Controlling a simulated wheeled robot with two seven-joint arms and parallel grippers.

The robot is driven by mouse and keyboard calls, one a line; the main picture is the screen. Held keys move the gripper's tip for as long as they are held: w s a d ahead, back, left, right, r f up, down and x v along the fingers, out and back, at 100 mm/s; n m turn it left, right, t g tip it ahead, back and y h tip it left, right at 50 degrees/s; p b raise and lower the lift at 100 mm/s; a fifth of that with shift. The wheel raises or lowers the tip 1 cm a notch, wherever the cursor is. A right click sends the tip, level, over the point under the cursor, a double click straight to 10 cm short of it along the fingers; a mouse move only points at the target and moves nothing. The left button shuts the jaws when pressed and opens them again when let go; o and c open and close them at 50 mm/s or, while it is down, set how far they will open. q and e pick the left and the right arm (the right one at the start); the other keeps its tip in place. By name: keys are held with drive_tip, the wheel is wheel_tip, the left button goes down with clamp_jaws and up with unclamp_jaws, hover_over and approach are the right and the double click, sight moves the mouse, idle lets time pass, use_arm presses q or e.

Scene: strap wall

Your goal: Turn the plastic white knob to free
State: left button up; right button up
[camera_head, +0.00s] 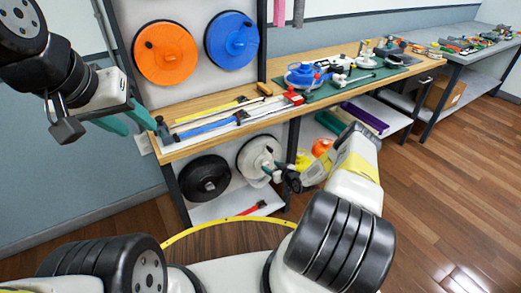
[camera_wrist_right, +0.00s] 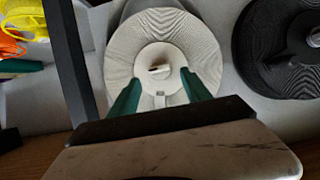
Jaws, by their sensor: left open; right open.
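A white round strap reel (camera_head: 257,152) hangs on the lower panel under the wooden bench. In the right wrist view the white reel (camera_wrist_right: 125,60) faces the camera, with a small white knob (camera_wrist_right: 159,70) at its centre. My right gripper (camera_wrist_right: 160,82) is open. Its two green fingers lie either side of the reel's middle in that view, with the knob between and just beyond their tips; contact cannot be told. In the head view the right gripper (camera_head: 274,171) partly covers the reel. My left gripper (camera_head: 127,121) is open and empty, left of the bench.
A black reel (camera_head: 204,178) hangs left of the white one. Orange (camera_head: 165,52) and blue (camera_head: 231,40) reels hang above the bench (camera_head: 165,148). A dark post (camera_wrist_right: 68,60) stands close beside the white reel. Tools cover the benchtop.

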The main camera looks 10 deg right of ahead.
sight(265, 163)
drive_tip(key=shift+x, duration=1.4)
clamp_jaws()
